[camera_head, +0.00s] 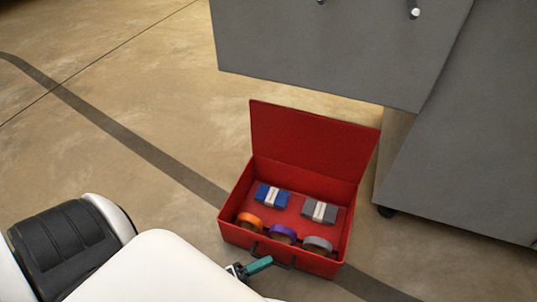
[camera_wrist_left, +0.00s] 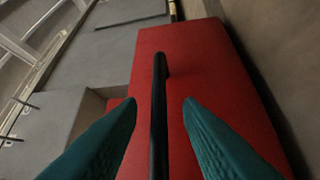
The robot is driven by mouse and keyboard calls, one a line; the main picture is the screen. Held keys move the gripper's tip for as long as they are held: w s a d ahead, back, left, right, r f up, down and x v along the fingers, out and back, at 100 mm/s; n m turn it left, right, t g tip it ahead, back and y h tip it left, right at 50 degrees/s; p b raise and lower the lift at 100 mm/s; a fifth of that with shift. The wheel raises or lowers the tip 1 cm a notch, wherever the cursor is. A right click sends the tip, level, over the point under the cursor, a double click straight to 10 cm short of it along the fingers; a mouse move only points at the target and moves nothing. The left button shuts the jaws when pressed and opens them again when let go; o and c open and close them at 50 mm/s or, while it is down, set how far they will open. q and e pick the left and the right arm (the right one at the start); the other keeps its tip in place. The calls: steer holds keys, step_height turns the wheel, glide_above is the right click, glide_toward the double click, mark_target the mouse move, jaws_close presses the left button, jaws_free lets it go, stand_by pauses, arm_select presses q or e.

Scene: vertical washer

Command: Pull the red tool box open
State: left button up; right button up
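The red tool box (camera_head: 231,232) stands on the floor with its lid (camera_head: 310,140) raised at the back. Inside are blue (camera_head: 271,195) and grey (camera_head: 319,211) packs and orange, purple and grey rolls. A black handle (camera_head: 274,255) is on its front wall. My left gripper (camera_head: 258,266) is at this handle. In the left wrist view the teal fingers (camera_wrist_left: 158,105) are apart on either side of the black handle (camera_wrist_left: 159,80), with gaps showing, against the red box face (camera_wrist_left: 205,75). My right gripper is not in view.
A grey cabinet (camera_head: 340,45) overhangs behind the box, and a grey panel on a caster (camera_head: 460,160) stands to the right. The brown floor (camera_head: 130,95) is clear left of the box, crossed by a dark stripe.

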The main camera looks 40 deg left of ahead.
arm_select(q)
steer(key=v, duration=1)
steer(key=shift+p, duration=0.35)
